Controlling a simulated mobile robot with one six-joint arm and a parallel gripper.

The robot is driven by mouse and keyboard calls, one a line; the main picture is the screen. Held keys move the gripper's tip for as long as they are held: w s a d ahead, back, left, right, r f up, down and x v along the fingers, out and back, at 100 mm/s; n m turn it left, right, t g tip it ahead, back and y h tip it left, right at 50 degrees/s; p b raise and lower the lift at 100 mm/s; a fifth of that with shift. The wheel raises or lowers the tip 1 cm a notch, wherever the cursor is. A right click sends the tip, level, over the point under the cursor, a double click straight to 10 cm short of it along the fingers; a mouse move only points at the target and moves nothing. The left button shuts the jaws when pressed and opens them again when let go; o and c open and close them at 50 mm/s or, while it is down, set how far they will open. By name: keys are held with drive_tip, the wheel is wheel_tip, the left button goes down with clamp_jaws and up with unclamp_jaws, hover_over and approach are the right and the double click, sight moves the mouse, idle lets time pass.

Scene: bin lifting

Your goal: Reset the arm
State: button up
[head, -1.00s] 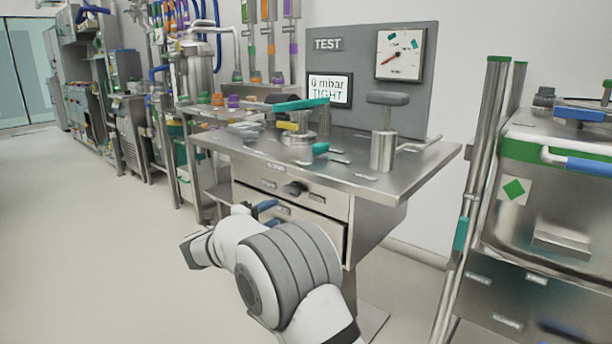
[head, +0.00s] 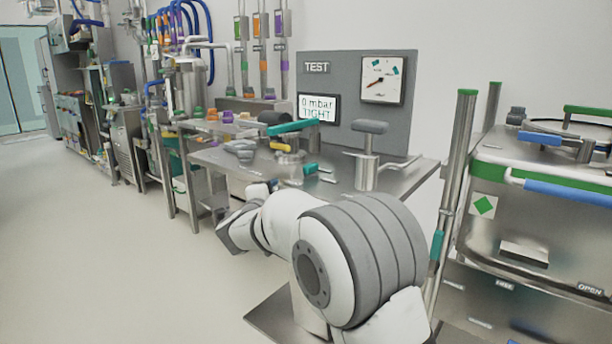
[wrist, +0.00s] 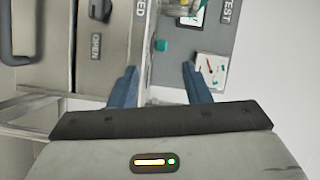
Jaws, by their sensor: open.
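My gripper (wrist: 160,88) shows in the wrist view with its two blue fingers spread apart and nothing between them. The gripper's fingers cannot be made out in the head view.
The steel test bench (head: 405,182) carries a grey-topped pump-like cylinder (head: 367,172) and a teal-handled fitting (head: 291,165). A steel bin (head: 540,215) with a blue handle stands at the right. Pipe racks line the back left. The floor (head: 90,240) at left is clear.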

drive_tip(key=s+d+r+n+g+y+p, duration=0.2)
drive_tip(key=s+d+r+n+y+p, duration=0.2)
drive_tip(key=s+r+n+p, duration=0.25)
drive_tip(key=s+d+r+n+g+y+p, duration=0.2)
drive_tip(key=s+d+r+n+y+p, duration=0.25)
drive_tip(key=r+p, duration=0.25)
drive_tip(key=s+d+n+g+h+p, duration=0.2)
drive_tip(key=s+d+g+p, duration=0.3)
drive_tip(key=s, duration=1)
drive_tip(key=s+d+n+g+h+p, duration=0.2)
drive_tip(key=s+d+n+g+p, duration=0.3)
drive_tip(key=s, duration=1.1)
drive_tip(key=d+p, duration=0.2)
drive_tip(key=d, duration=0.2)
drive_tip(key=shift+d+r, duration=0.2)
drive_tip(key=shift+d, duration=0.2)
drive_tip(key=shift+c, duration=0.8)
